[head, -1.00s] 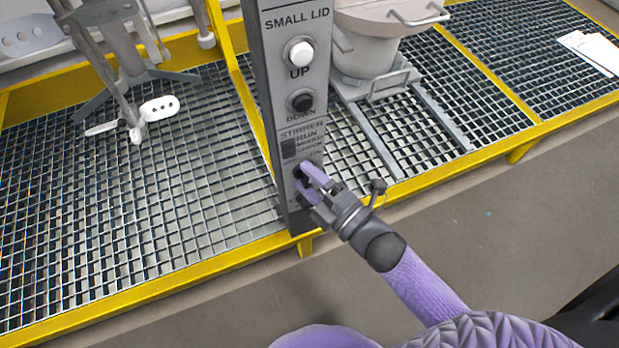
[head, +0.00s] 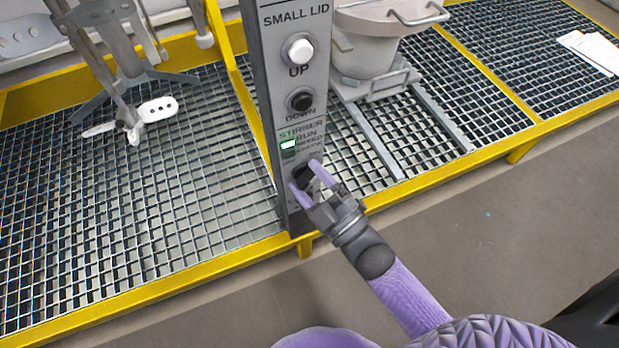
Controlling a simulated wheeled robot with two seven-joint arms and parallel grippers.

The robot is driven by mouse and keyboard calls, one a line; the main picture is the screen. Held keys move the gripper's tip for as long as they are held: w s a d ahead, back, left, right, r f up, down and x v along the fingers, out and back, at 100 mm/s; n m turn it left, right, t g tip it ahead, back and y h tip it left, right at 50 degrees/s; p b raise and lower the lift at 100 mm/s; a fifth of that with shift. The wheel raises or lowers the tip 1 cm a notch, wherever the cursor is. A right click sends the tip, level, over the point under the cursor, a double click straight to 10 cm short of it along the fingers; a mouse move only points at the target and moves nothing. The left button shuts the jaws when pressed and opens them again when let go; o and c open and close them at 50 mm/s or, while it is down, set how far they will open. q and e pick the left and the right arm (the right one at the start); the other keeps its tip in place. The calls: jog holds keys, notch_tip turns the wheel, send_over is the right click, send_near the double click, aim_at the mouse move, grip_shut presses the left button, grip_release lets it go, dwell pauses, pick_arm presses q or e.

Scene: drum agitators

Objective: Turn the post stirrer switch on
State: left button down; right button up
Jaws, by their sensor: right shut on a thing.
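The grey control post (head: 262,60) stands in the middle of the head view. Its dark stirrer switch knob (head: 303,174) sits low on the face, under the "STIRRER RUN" label. A small indicator (head: 288,144) above the knob is lit green. My right gripper (head: 306,181) has its purple fingers on either side of the knob and is shut on it, partly hiding it. My left gripper is not in view.
Above the switch are a white UP button (head: 299,51) and a black DOWN button (head: 300,100). A light vessel (head: 365,48) stands behind the post on rails. Yellow-edged grating (head: 150,215) surrounds the post. The floor (head: 480,240) in front is clear.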

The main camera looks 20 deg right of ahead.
dwell(0.3)
jog(key=o, duration=1.2)
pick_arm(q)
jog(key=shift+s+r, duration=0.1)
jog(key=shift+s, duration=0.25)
pick_arm(e)
jog(key=shift+o, duration=0.2)
pick_arm(q)
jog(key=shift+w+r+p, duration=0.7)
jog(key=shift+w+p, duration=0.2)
jog(key=shift+p, duration=0.2)
pick_arm(e)
jog(key=v, duration=1)
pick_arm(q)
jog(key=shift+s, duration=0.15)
pick_arm(e)
jog(key=shift+w+f, duration=0.1)
